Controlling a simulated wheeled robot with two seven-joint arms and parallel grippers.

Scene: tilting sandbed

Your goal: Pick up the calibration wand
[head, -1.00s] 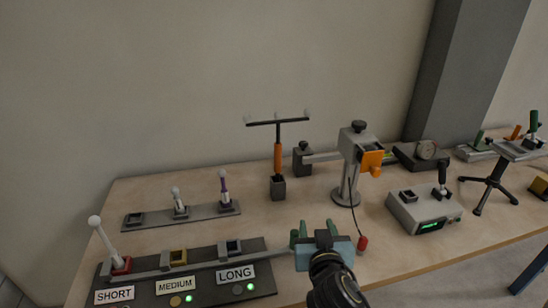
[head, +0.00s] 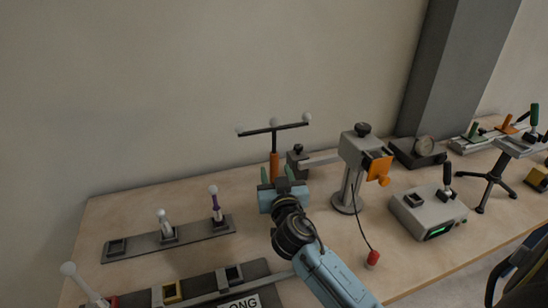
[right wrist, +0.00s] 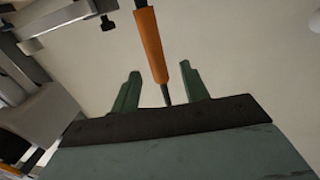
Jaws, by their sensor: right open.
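The calibration wand (head: 274,160) stands upright, with an orange handle and a dark crossbar with white balls at the top. My right gripper (head: 274,174) is open in front of it and hides its lower part and its holder. In the right wrist view, the wand's orange handle (right wrist: 150,45) and thin dark lower shaft appear between the two green fingers (right wrist: 161,90). The handle is not clamped; I cannot tell how deep it is between the fingers. My left gripper is not in view.
A clamp stand (head: 352,175) with an orange knob is close on the right, its grey arm reaching toward the wand. A rack (head: 170,238) with small pegs is at left. A grey meter box (head: 430,212) stands farther right.

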